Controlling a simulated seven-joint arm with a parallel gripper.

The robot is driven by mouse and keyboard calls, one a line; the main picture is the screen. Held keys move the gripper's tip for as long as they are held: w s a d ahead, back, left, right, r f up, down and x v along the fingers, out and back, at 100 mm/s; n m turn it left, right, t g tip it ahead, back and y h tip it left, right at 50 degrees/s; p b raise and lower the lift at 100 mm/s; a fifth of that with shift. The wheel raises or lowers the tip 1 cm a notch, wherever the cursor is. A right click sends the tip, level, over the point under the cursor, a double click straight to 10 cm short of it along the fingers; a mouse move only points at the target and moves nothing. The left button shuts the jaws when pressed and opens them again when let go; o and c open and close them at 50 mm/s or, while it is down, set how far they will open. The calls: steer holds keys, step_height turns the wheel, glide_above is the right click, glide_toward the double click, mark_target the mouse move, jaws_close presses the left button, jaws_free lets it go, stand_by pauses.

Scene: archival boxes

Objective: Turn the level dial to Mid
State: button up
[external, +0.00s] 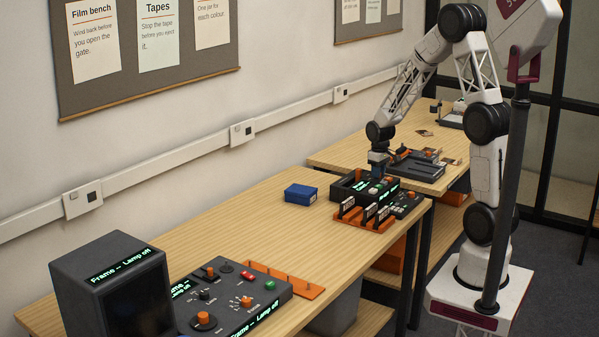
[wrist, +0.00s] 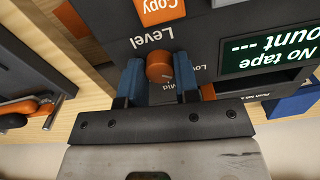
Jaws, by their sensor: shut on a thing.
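The level dial (wrist: 159,68) is an orange round knob on a dark panel, under the white word Level in the wrist view. I cannot tell for sure which mark the dial points to. In the external view my gripper (external: 378,167) reaches down to the dark tape deck (external: 350,188), and the dial is hidden there.
An orange Copy button (wrist: 160,10) sits close to the dial. A green-lit display (wrist: 270,45) reads No tape. In the external view, an orange rack (external: 365,223) with upright cards stands in front of the deck, and a blue box (external: 301,193) lies left. The table between is clear.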

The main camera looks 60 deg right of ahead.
steer(key=m, duration=0.5)
steer(key=shift+m, duration=0.4)
steer(key=m, duration=0.4)
steer(key=shift+m, duration=0.4)
steer(key=o, duration=0.9)
steer(key=shift+r, duration=0.1)
steer(key=shift+r, duration=3.8)
